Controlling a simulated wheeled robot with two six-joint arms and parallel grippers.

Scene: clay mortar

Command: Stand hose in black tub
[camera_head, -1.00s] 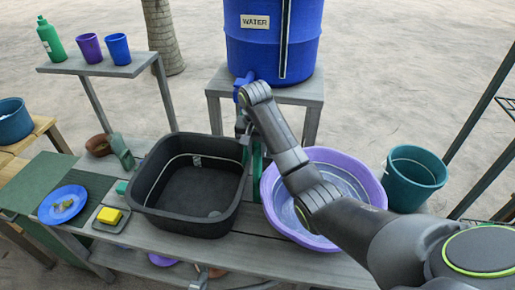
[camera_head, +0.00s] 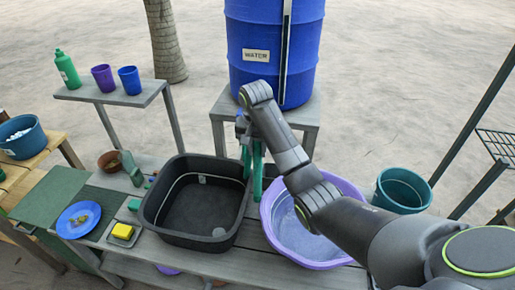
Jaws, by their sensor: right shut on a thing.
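The black tub (camera_head: 165,222) stands on the grey bench, open at the top, with a pale round spot on its floor. The green hose (camera_head: 257,168) shows as two strands hanging between the tub's right rim and the purple basin. My left gripper is not in view.
A purple basin of water (camera_head: 285,222) stands right of the tub, partly under my right arm. A blue water barrel (camera_head: 265,75) stands behind on a grey stand (camera_head: 222,112). A teal bucket (camera_head: 398,195) is at the right. A yellow sponge (camera_head: 123,231) and blue plate (camera_head: 68,229) lie left.

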